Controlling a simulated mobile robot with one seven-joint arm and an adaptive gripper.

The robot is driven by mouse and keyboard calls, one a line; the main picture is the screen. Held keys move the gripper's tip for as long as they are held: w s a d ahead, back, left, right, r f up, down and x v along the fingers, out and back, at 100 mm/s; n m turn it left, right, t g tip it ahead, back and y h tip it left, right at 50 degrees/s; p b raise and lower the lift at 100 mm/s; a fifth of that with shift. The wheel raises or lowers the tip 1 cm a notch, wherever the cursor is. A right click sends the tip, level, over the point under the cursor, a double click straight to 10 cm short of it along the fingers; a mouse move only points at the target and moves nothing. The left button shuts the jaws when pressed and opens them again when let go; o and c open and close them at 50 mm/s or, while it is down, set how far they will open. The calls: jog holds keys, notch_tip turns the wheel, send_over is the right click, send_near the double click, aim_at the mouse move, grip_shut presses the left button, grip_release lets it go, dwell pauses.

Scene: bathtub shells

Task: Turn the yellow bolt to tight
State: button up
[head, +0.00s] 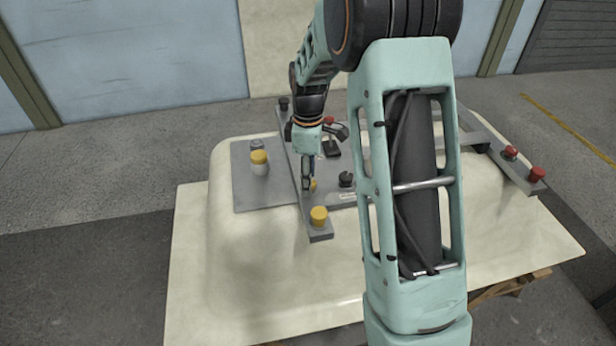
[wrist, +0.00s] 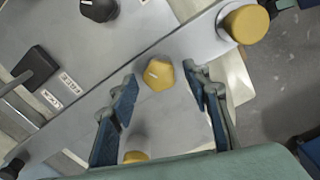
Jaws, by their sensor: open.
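The yellow bolt (wrist: 160,69) is a faceted head with a short white mark on its top, set on a grey bar (wrist: 100,103). In the wrist view it sits between the fingertips of my gripper (wrist: 161,80), with a gap visible on each side. The gripper is open and empty. In the head view my gripper (head: 308,184) points down over the bar, and the bolt (head: 313,184) shows only in part behind the fingers.
A round yellow cap (head: 319,215) tops the bar's near end; another yellow cap (head: 259,160) stands on the grey plate (head: 246,188) at left.

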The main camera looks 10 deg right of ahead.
jog(key=shift+c, duration=0.4)
jog(key=c, duration=1.1)
jog(key=shift+m, duration=0.3)
jog(key=m, duration=0.4)
jog(key=shift+r, duration=0.1)
jog(key=m, duration=0.5)
jog(key=shift+w+m+p, duration=0.1)
jog(key=shift+m+p, duration=0.3)
jog(key=m, duration=0.6)
jog(key=shift+d+p, duration=0.1)
jog(key=shift+p, duration=0.25)
jog(key=m+p, duration=0.1)
jog(key=m, duration=0.5)
jog(key=shift+m, duration=0.3)
